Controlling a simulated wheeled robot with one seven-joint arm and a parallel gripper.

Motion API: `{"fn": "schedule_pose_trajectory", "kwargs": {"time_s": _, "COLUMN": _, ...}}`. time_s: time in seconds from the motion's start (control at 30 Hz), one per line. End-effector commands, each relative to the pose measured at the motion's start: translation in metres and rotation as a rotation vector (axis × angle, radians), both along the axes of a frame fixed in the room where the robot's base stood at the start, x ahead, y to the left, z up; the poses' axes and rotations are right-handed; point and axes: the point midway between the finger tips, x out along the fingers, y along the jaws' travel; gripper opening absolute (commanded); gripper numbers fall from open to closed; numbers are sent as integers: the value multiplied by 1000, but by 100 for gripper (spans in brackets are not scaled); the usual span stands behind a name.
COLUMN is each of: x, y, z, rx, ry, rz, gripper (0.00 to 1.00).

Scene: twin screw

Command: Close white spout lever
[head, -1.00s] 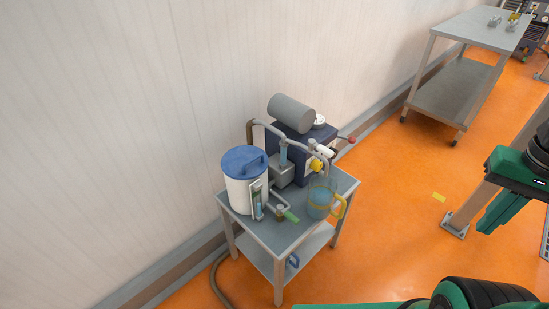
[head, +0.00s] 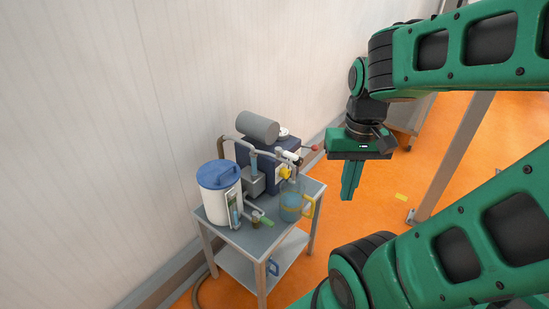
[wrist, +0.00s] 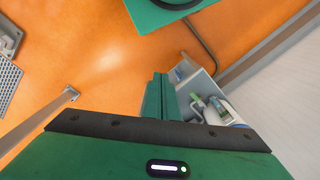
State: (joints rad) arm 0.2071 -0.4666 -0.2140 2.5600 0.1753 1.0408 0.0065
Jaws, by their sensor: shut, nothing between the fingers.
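The white lever (head: 291,155) shows small in the head view, on the pipework at the front of the dark blue pump unit (head: 268,165), above a yellow part (head: 285,173). Its exact angle is too small to tell. My gripper (head: 347,196) is shut and empty, pointing down in the air to the right of the cart in the picture, apart from the lever. In the wrist view my gripper's fingers (wrist: 159,78) are together. Part of the cart shows beyond them, and I cannot make out the white lever there.
The grey cart (head: 240,238) also bears a white bucket with a blue lid (head: 218,200), a jug with a yellow handle (head: 292,206), a green lever (head: 266,221) and a red-knobbed handle (head: 314,147). A wall stands behind. An upright post (head: 455,155) stands at right; orange floor lies between.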

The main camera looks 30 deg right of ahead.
Motion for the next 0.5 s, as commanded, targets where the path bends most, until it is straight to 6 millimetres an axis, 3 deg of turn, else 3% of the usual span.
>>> {"fn": "schedule_pose_trajectory", "kwargs": {"time_s": 0.3, "x": -7, "y": -2, "z": 6, "rx": -12, "ry": -13, "rz": -15, "gripper": 0}}
{"fn": "schedule_pose_trajectory", "kwargs": {"time_s": 0.37, "x": 2, "y": -4, "z": 8, "rx": -32, "ry": -11, "rz": -41, "gripper": 0}}
{"fn": "schedule_pose_trajectory", "kwargs": {"time_s": 0.5, "x": 45, "y": -6, "z": 12, "rx": -117, "ry": -16, "rz": -159, "gripper": 0}}
